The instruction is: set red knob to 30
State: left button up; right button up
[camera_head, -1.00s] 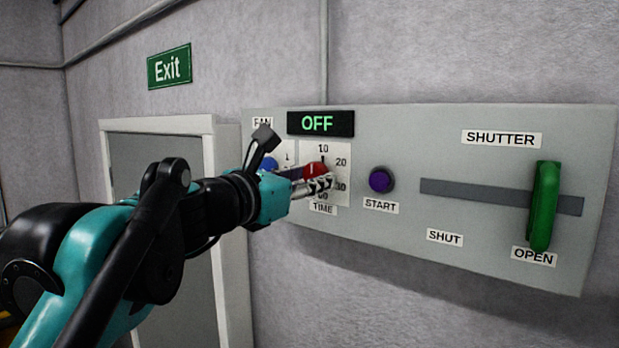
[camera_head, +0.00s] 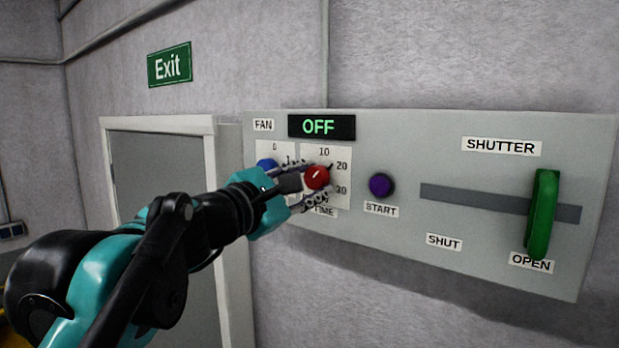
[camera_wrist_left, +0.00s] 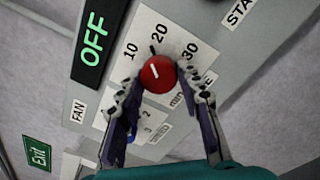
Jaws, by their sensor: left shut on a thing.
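The red knob (camera_head: 317,177) is on the TIME dial of the grey wall panel. Its black pointer points close to the 20 mark, short of 30. In the left wrist view the red knob (camera_wrist_left: 158,74) shows a white line on its face, with the pointer tip near 20. My left gripper (camera_head: 319,184) is shut on the knob, with one finger on each side. The left gripper (camera_wrist_left: 160,84) also shows in the wrist view. The fingers hide part of the dial's lower marks. My right gripper is not in view.
A blue FAN knob (camera_head: 266,165) sits close left of the gripper. A purple START button (camera_head: 381,184) is to the right. A green SHUTTER handle (camera_head: 542,214) stands at OPEN. The display (camera_head: 321,126) above reads OFF.

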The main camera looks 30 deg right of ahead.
pick_arm(q)
jog(key=m, duration=0.4)
jog(key=shift+r+m+p, duration=0.1)
jog(key=shift+m+p, duration=0.3)
jog(key=m, duration=0.4)
jog(key=shift+w+h+p, duration=0.1)
jog(key=shift+h+p, duration=0.25)
jog(key=shift+h, duration=0.05)
jog(key=m, duration=0.4)
jog(key=shift+m+g+p, duration=0.3)
jog(key=shift+g+p, duration=0.05)
jog(key=shift+g, duration=0.05)
jog(key=shift+m, duration=1.7)
jog(key=o, duration=1.2)
jog(key=shift+c, duration=0.2)
jog(key=shift+a, duration=0.1)
